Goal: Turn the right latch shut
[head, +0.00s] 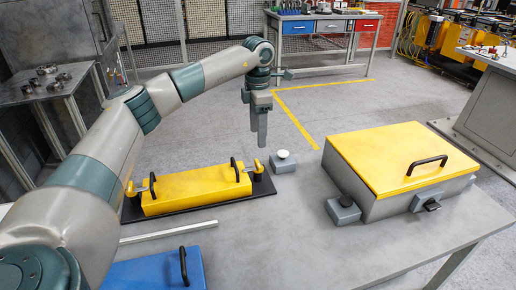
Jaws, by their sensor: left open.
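A long yellow block (197,190) lies on a black base plate (267,185) on the grey table, with two black handles on top. The right latch (258,172) is at the plate's right end: a small dark post with a short lever beside the block's end. The left latch (131,189) is at the other end. Whether either lever lies over the block is too small to tell. My left gripper (258,138) points down, open and empty, above and apart from the right latch. My right gripper is not in view.
A white button on a grey box (283,160) stands just right of the plate. A large grey case with a yellow lid (402,155) fills the table's right. A blue block (155,272) and a pale bar (168,231) lie in front. The table's front middle is clear.

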